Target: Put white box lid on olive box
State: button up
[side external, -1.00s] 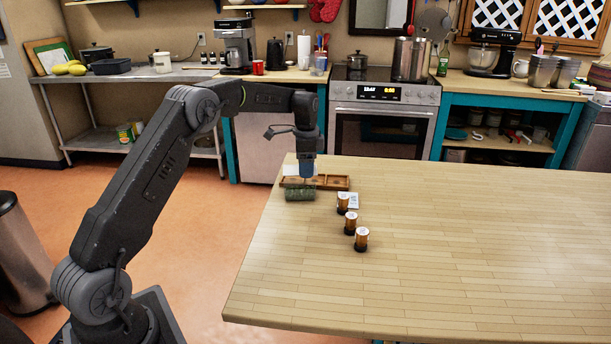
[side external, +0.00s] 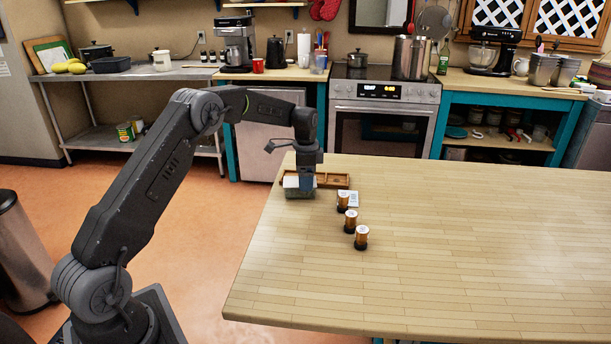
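The olive box (side external: 301,193) sits near the left back edge of the wooden table. The white box lid (side external: 291,181) shows at the top of the box, left of my gripper. It looks level and in contact or very close; I cannot tell if it is fully seated. My gripper (side external: 307,187) points down at the right part of the lid and box and partly hides both. Its fingertips are too small and dark to show whether they still grip the lid.
A wooden compartment tray (side external: 331,181) lies just behind the box. Several orange-brown jars stand in a diagonal row to the right, the nearest jar (side external: 361,238) toward the front. A small white item (side external: 354,199) lies beside the farthest jar. The table's right side is clear.

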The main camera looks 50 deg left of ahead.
jog(key=shift+o, duration=1.2)
jog(key=shift+r, duration=0.1)
notch_tip(320, 180, up, 12)
jog(key=f, duration=0.1)
jog(key=s+d+r+n+t, duration=0.3)
jog(key=s+d+r, duration=0.9)
jog(key=d, duration=0.1)
jog(key=s+d+f+n+t, duration=0.1)
jog(key=s+d+f, duration=0.1)
jog(key=s, duration=0.5)
jog(key=s+d+f+n, duration=0.1)
jog(key=s+d+f, duration=0.2)
jog(key=s, duration=0.4)
jog(key=s+d+f+n+t, duration=0.1)
jog(key=s+d+f+n, duration=0.1)
jog(key=s+d, duration=0.2)
jog(key=s, duration=0.3)
jog(key=shift+s+d+f+t, duration=0.15)
jog(key=shift+s+d+t, duration=0.1)
jog(key=shift+s+t, duration=0.1)
